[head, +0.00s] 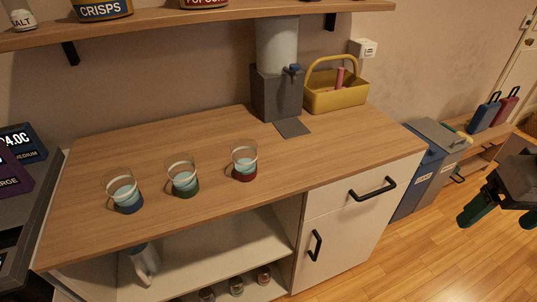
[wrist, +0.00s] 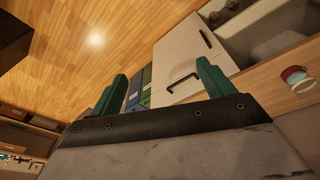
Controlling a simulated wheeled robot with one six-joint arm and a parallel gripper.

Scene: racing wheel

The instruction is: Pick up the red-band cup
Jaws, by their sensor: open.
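The red-band cup (head: 244,163) is clear glass with a red base, a pale rim band and light blue contents. It stands upright on the wooden counter (head: 330,152), rightmost in a row of three. The green-band cup (head: 184,181) and the blue-band cup (head: 124,193) stand to its left. My gripper (head: 502,214) is at the far right of the head view, well away from the cups, over the floor side. In the wrist view my gripper (wrist: 162,82) shows two green fingers spread apart with nothing between them. A cup with red on it (wrist: 297,79) shows at the right edge there.
A water dispenser (head: 277,75) and a yellow basket (head: 336,90) stand at the counter's back. A shelf (head: 150,20) hangs above. Bins (head: 425,165) stand right of the counter. The counter's front right is clear.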

